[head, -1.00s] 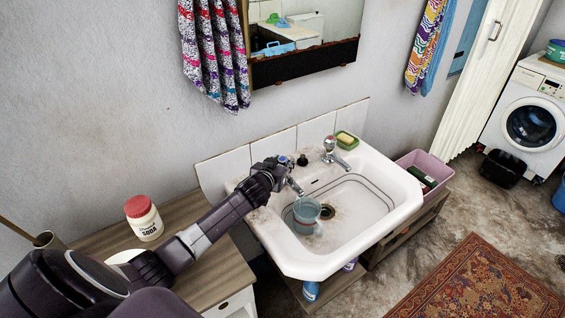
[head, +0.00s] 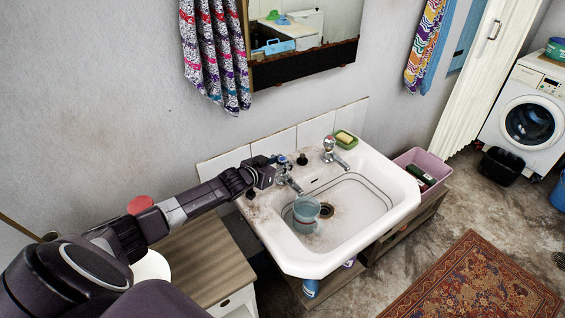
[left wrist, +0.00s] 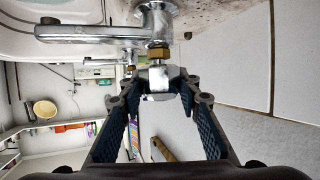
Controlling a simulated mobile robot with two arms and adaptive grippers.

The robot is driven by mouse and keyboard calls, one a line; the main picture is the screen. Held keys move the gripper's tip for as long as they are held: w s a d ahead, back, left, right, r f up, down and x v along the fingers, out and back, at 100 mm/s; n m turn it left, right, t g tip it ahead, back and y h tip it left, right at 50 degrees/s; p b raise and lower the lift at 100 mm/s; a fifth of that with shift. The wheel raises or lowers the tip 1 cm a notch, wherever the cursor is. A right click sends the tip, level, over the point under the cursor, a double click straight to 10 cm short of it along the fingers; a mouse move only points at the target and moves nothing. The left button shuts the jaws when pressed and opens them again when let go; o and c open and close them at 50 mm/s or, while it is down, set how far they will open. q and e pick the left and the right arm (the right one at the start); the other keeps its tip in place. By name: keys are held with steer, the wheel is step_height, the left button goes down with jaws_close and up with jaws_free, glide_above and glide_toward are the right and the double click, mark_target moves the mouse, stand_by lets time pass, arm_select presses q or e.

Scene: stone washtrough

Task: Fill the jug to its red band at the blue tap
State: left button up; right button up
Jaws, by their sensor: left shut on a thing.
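The translucent blue-grey jug (head: 305,213) stands upright in the white basin (head: 362,225), below the spout of the blue tap (head: 291,183). Its red band and water level are too small to make out. My left gripper (head: 273,166) is at the top of the blue tap. I cannot make out a water stream. My right gripper is not in view.
A second tap with a red cap (head: 329,151) and a green soap dish (head: 346,139) stand at the basin's back edge. A dark plug (head: 302,159) sits between the taps. A wooden cabinet (head: 212,262) is left of the basin; a pink crate (head: 424,168) is right.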

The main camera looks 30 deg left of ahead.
arm_select(q)
steer(key=o, duration=1.2)
steer(key=shift+c, duration=0.2)
steer(key=v, duration=1.2)
steer(key=shift+r, duration=0.1)
